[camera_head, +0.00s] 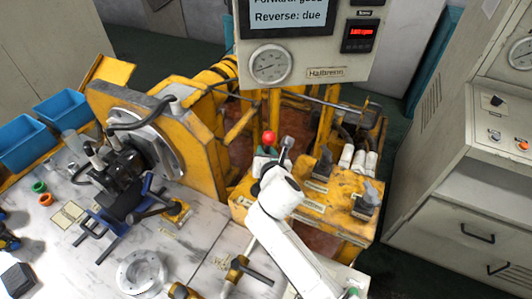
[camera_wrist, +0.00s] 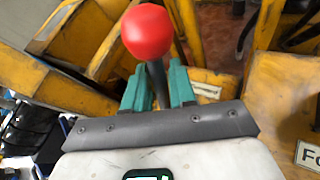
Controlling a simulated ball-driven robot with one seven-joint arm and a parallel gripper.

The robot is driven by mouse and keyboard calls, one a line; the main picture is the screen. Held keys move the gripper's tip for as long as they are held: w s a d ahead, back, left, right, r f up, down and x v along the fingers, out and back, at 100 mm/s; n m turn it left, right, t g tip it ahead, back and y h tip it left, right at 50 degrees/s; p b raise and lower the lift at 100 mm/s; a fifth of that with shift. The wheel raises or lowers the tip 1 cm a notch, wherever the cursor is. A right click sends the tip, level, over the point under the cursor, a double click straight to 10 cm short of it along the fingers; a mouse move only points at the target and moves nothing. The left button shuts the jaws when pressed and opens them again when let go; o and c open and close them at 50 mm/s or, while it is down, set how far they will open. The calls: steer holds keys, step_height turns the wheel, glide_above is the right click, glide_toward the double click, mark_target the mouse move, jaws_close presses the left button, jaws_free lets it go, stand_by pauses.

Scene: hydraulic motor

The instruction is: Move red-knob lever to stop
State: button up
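The red-knob lever has a round red knob (camera_head: 269,137) on a dark shaft and stands on the yellow machine block. In the wrist view its red knob (camera_wrist: 147,31) is large at top centre, just past my fingertips. My gripper (camera_wrist: 160,85) has two green fingers, one on each side of the lever's shaft, below the knob. The gap between the fingers is narrow, about the shaft's width, so they look shut on it. In the head view my white gripper body hides most of the shaft and its base.
Another lever with a grey knob (camera_head: 287,142) stands close to the right of the red one. The yellow lever block (camera_head: 318,209) has more dark fittings at right. A display panel (camera_head: 310,40) hangs above. A marble-topped bench (camera_head: 195,245) with tools is at left.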

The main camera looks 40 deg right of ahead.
jaws_close()
steer(key=shift+a+f, duration=0.1)
steer(key=shift+s+a+b, duration=0.1)
steer(key=shift+a+b, duration=0.05)
steer(key=shift+b, duration=0.45)
steer(key=shift+s+a+n+t+h+b, duration=0.25)
steer(key=shift+a+n+t+h+b, duration=0.3)
steer(key=shift+b, duration=0.55)
steer(key=b, duration=0.1)
steer(key=a+b, duration=0.1)
steer(key=a+t+h+b, duration=0.1)
steer(key=shift+s+r+n, duration=0.25)
steer(key=shift+s+n, duration=0.1)
steer(key=shift+s, duration=0.05)
steer(key=shift+s+a+r+n+t+h+b, duration=0.3)
steer(key=shift+a+r+t+h+b, duration=0.25)
steer(key=shift+b, duration=0.6)
steer(key=shift+f, duration=0.1)
